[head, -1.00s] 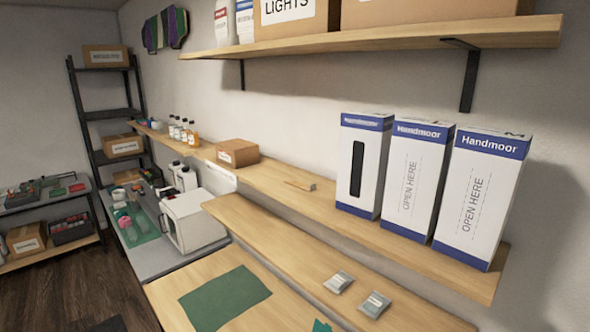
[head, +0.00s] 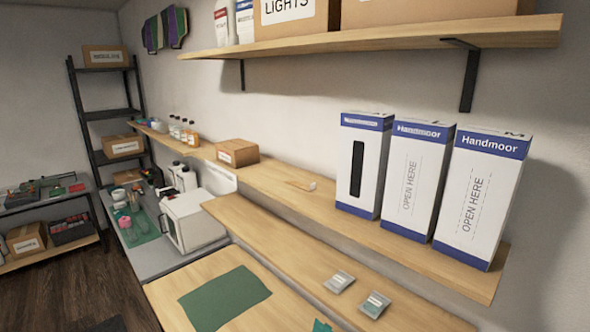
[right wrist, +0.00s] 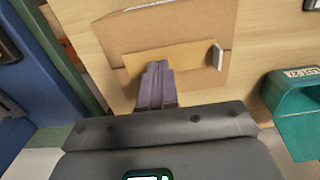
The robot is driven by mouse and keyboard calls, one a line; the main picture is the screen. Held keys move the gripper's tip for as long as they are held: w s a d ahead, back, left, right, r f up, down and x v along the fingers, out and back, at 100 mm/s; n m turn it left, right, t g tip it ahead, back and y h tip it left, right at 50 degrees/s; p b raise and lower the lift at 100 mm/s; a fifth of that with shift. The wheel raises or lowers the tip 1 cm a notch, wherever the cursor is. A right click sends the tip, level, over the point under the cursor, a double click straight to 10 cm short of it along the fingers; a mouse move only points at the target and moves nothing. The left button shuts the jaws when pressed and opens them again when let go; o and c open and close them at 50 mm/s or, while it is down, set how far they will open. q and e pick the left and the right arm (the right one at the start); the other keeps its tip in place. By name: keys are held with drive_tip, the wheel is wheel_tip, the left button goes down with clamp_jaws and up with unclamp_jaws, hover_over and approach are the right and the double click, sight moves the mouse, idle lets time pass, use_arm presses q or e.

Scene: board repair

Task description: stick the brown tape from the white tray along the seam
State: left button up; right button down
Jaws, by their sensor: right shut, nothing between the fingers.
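In the right wrist view a brown cardboard piece (right wrist: 200,24) lies on the wooden surface. A lighter tan strip (right wrist: 190,54) lies across it; it may be the brown tape along the seam, but I cannot tell for sure. A small pale grey piece (right wrist: 218,57) stands at the strip's right end. My right gripper (right wrist: 157,68) is shut and empty, its fingertips over the strip's lower edge; I cannot tell whether they touch it. The white tray cannot be made out. My left gripper is not in view, and the head view shows neither gripper.
A teal bin (right wrist: 290,108) stands right of my right gripper, and a blue object (right wrist: 38,75) lies to its left. In the head view a green mat (head: 225,298) and two small packets (head: 339,281) lie on the wooden surfaces. Tall Handmoor boxes (head: 415,185) stand on the shelf.

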drive_tip(key=shift+f+b, duration=0.4)
drive_tip(key=shift+f, duration=0.4)
idle(0.7)
wheel_tip(320, 180, up, 4)
drive_tip(key=p, duration=0.4)
drive_tip(key=shift+f, duration=0.1)
wheel_tip(320, 180, up, 3)
drive_tip(key=p, duration=0.4)
idle(0.4)
